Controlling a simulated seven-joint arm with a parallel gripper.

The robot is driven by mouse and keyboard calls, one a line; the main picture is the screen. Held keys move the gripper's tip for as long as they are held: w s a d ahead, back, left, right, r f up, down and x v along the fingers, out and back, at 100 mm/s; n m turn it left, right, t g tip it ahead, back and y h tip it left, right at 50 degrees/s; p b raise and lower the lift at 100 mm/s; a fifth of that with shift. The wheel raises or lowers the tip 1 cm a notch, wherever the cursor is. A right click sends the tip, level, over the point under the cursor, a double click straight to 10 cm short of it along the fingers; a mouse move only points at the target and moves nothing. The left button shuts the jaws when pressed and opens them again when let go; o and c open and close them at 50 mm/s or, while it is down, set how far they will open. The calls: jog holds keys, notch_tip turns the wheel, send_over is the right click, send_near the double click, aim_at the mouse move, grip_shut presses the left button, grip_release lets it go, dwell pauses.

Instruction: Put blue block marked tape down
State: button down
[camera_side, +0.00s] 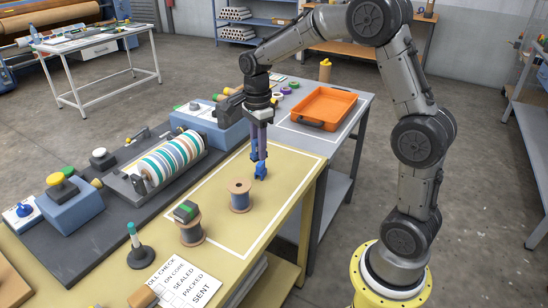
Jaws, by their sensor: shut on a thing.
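My gripper (260,161) points straight down over the yellow mat's white-outlined area, on its far side. It is shut on a small blue block (261,173) at its fingertips. The block is low over the mat; I cannot tell whether it touches the surface. Its marking is too small to read, and the fingers hide part of it.
A spool with blue winding (240,197) stands just in front of the block. Another spool (190,232) carries a dark block with a green stripe (186,211). The striped roller press (172,160) is at left. An orange tray (324,107) lies on the grey table behind.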

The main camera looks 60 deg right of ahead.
jog(key=s+d+f+m, duration=0.2)
jog(key=s+d+m, duration=0.15)
jog(key=d, duration=1.05)
send_over(274, 156)
jog(key=shift+m, duration=0.25)
jog(key=f, duration=0.9)
jog(key=shift+s+a+f, duration=0.15)
jog(key=shift+s+f, duration=0.05)
jog(key=shift+f, duration=0.15)
jog(key=shift+w+f, duration=0.15)
jog(key=shift+f, duration=1.6)
jog(key=shift+f, duration=0.15)
jog(key=c, duration=0.7)
grip_release()
